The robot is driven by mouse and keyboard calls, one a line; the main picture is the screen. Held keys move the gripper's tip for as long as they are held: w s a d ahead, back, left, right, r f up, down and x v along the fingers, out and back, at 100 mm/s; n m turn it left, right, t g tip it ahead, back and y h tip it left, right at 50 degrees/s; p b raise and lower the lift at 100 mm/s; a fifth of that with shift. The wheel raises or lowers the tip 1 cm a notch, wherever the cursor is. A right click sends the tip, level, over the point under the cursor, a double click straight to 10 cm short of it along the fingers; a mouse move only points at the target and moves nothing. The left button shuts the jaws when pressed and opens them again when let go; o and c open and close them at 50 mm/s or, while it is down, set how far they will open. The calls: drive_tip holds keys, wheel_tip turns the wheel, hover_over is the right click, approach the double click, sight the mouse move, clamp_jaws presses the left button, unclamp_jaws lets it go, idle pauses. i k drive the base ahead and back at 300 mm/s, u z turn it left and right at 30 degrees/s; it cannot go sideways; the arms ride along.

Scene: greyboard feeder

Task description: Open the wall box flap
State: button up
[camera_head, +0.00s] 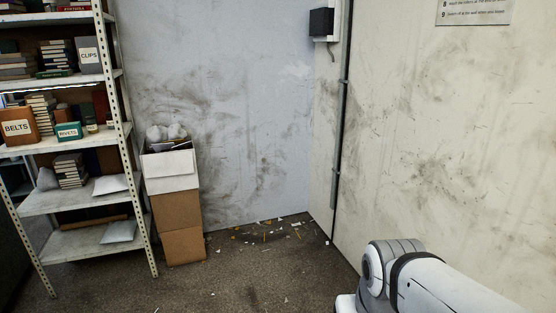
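A small dark box (321,22) with a ribbed-looking front is mounted high in the wall corner, near the top edge of the head view. It is the only box on a wall here; I cannot tell whether it is the task's wall box. No flap can be made out on it. A pale piece shows just below it, with a short cable. White links of my arm show at the lower right, well below and to the right of the box. My gripper is out of view.
A metal shelf (66,150) with books and labelled boxes stands at the left. Stacked cardboard boxes (178,212) with crumpled paper on top stand beside it. A dark vertical conduit (343,110) runs down the right wall. Scraps litter the floor (250,275), otherwise clear in the middle.

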sight(321, 19)
drive_tip(key=u, duration=0.1)
drive_tip(key=i, duration=4.45)
drive_tip(key=z, duration=0.15)
